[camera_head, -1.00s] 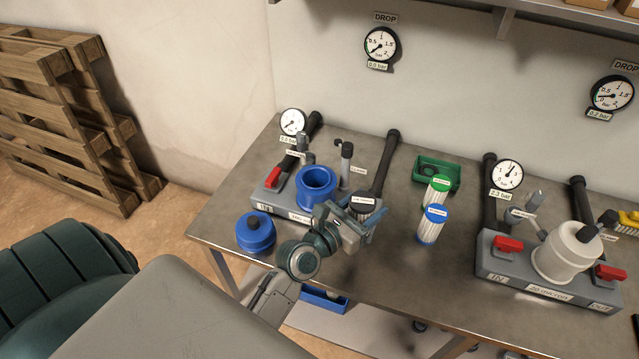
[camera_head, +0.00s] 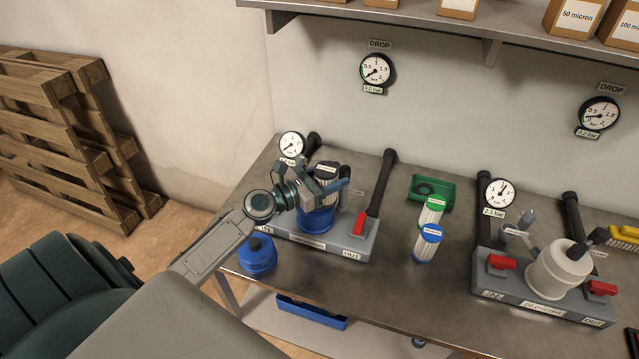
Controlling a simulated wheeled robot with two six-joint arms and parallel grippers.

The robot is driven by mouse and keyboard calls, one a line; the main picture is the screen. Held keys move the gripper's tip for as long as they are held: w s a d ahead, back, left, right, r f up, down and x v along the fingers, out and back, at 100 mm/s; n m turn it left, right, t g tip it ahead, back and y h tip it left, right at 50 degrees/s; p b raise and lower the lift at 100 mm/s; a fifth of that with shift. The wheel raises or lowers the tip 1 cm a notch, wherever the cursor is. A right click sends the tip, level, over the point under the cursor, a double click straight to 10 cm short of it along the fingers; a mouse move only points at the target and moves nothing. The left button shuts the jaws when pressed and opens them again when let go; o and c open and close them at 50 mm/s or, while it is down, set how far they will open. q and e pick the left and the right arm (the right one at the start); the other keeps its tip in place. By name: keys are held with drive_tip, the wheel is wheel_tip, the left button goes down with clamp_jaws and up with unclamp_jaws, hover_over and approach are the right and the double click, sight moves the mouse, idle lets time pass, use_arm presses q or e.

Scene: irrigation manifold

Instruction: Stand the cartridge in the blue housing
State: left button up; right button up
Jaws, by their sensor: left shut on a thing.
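A cartridge (camera_head: 326,170) with a dark end cap and pale label is upright between the fingers of my left gripper (camera_head: 328,188). The gripper is shut on it. The blue housing (camera_head: 318,222) is directly below, on the grey manifold block at the left of the bench. The cartridge's lower part is hidden by the gripper, so I cannot tell whether its bottom end is above the rim or inside. The housing's rim is mostly covered too. My right gripper is not in view.
A blue lid (camera_head: 258,254) with a dark knob lies left of the block. A red valve handle (camera_head: 360,223) stands at its right. Green-capped (camera_head: 431,211) and blue-capped (camera_head: 427,243) cartridges stand mid-bench, before a green tray (camera_head: 432,187). A white-housing manifold (camera_head: 558,270) is at right.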

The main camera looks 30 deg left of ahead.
use_arm(q)
drive_tip(key=a, duration=0.3)
drive_tip(key=shift+w+a+f+b, duration=0.2)
drive_tip(key=shift+a+b, duration=0.05)
drive_tip(key=shift+b, duration=0.05)
drive_tip(key=shift+a+f, duration=0.1)
wheel_tip(320, 180, down, 3)
drive_tip(key=shift+f, duration=0.1)
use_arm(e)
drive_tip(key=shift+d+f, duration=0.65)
use_arm(q)
drive_tip(key=shift+f+b, duration=0.65)
drive_tip(key=shift+b, duration=0.15)
drive_tip(key=o, duration=1)
drive_tip(key=shift+o, duration=0.2)
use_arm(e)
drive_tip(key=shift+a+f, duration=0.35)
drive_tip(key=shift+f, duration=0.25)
